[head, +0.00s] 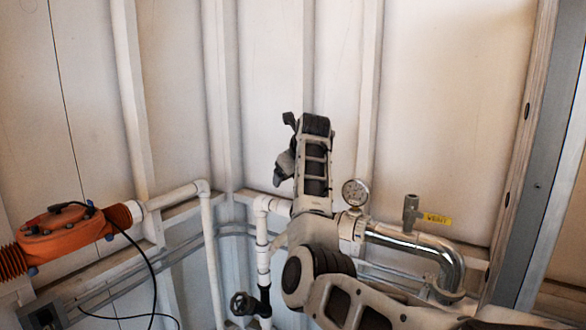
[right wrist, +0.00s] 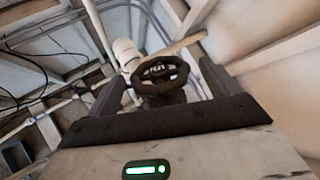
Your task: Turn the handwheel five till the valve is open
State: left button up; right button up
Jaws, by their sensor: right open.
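A small black handwheel (head: 243,303) sits low in the head view, on a black valve in a white vertical pipe. My right gripper (head: 284,148) is above it and to the right, in front of the wall. In the right wrist view a dark round handwheel (right wrist: 160,76) with spokes lies ahead, framed between the two open fingers of my right gripper (right wrist: 162,88). I cannot tell whether it touches them, or whether it is the same wheel as in the head view. No hold on it shows. My left gripper is out of view.
A pressure gauge (head: 355,192), a shiny bent pipe (head: 425,248) and a yellow-tagged valve (head: 411,212) are right of my right arm. An orange unit (head: 65,235) with a black cable is at the left. White wall panels with ribs stand behind.

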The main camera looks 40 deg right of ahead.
jog(key=shift+w+d+f, duration=0.2)
jog(key=shift+w+f, duration=0.2)
jog(key=c, duration=0.9)
jog(key=shift+d+r+n+y, duration=0.15)
jog(key=shift+n+y, duration=0.25)
jog(key=shift+y, duration=0.6)
jog(key=shift+n+g+y, duration=0.3)
jog(key=shift+n+y, duration=0.4)
jog(key=shift+y, duration=0.9)
jog(key=o, duration=0.9)
